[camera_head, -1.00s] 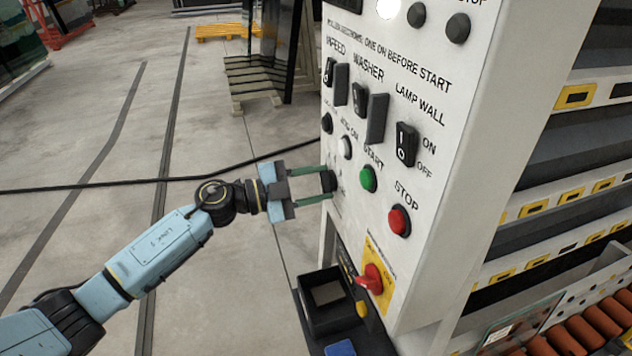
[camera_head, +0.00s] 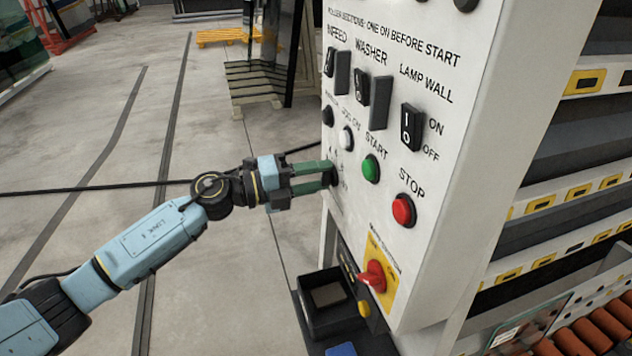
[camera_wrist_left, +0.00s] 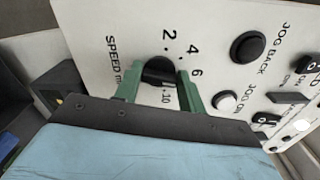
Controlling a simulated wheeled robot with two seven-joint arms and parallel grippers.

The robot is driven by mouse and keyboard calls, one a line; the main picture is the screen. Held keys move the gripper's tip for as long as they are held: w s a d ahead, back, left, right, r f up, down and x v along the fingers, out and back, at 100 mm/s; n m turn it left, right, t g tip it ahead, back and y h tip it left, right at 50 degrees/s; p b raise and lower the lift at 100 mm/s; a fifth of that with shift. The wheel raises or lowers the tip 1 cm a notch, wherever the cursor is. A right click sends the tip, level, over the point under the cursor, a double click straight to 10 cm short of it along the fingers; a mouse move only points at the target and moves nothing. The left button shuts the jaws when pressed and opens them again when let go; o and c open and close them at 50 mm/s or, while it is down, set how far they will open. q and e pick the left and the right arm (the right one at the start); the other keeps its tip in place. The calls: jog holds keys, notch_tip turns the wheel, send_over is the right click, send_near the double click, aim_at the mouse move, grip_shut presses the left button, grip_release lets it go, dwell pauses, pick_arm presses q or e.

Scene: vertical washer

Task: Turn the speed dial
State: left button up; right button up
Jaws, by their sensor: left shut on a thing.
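The speed dial (camera_wrist_left: 158,72) is a black knob on the white control panel, with the printed numbers of its scale and the word SPEED beside it in the left wrist view. In the head view the dial (camera_head: 331,177) sits low at the panel's left edge, partly hidden by my fingers. My left gripper (camera_head: 326,175) reaches it from the left, and its green fingers are closed around the knob. In the left wrist view the fingers of this gripper (camera_wrist_left: 157,82) stand on both sides of the dial. My right gripper is not in view.
Near the dial are a white button (camera_head: 346,138), a green START button (camera_head: 371,168) and a red STOP button (camera_head: 404,210). A red rotary switch on a yellow plate (camera_head: 374,276) is below. A black open box (camera_head: 326,301) stands under the panel.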

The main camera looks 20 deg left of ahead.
pick_arm(q)
jog(key=m+b, duration=0.4)
jog(key=m, duration=0.3)
jog(key=m+b, duration=0.5)
jog(key=m, duration=0.1)
jog(key=shift+s+d+r+m, duration=0.1)
jog(key=shift+s+r+m, duration=0.05)
jog(key=shift+m, duration=0.25)
jog(key=o, duration=1)
